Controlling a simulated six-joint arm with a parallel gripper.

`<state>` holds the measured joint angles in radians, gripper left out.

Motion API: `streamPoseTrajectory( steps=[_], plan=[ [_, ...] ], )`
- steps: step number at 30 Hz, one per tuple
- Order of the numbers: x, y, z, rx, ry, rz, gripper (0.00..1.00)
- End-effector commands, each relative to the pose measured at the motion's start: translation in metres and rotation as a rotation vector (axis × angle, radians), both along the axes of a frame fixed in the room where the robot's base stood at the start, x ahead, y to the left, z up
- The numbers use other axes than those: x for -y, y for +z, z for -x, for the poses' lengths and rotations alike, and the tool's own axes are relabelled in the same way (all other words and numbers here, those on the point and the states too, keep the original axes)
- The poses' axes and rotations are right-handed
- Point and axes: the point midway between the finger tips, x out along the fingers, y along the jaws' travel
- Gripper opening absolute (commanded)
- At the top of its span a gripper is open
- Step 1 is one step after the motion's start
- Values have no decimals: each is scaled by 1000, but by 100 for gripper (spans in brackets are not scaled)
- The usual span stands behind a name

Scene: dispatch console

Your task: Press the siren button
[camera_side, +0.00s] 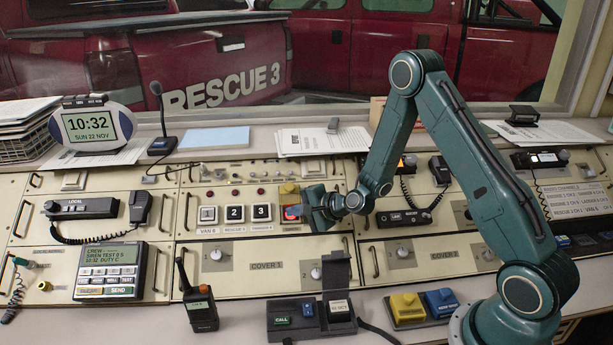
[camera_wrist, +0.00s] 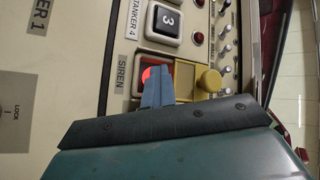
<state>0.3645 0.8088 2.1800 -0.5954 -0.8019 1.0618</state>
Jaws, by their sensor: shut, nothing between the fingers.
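The siren button (camera_wrist: 146,74) glows red in the wrist view, beside the printed SIREN label (camera_wrist: 122,72). It is partly hidden by the shut fingertips of my gripper (camera_wrist: 157,78). The fingertips lie over or against the button's edge; I cannot tell whether they press it. In the side view my gripper (camera_side: 303,211) is at the upper console panel, right of the numbered keys, with the red of the siren button (camera_side: 289,212) just left of it. A yellow-knobbed part (camera_wrist: 209,80) sits beside the button's frame, and the yellow knob also shows in the side view (camera_side: 289,189).
The white-framed numbered keys (camera_side: 235,213) stand left of the gripper. A row of small knobs and red lamps runs above. Below are the COVER 1 panel (camera_side: 266,265), a radio (camera_side: 200,308) and a desk unit (camera_side: 311,318). A handset (camera_side: 440,170) hangs to the right.

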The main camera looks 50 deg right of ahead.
Motion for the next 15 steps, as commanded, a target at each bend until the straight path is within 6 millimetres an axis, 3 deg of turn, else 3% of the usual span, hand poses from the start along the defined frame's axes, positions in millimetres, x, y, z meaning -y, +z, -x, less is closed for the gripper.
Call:
streamPoseTrajectory(
  steps=[15],
  plan=[
    [-2,6,4,-4,-2,4,0]
  ],
)
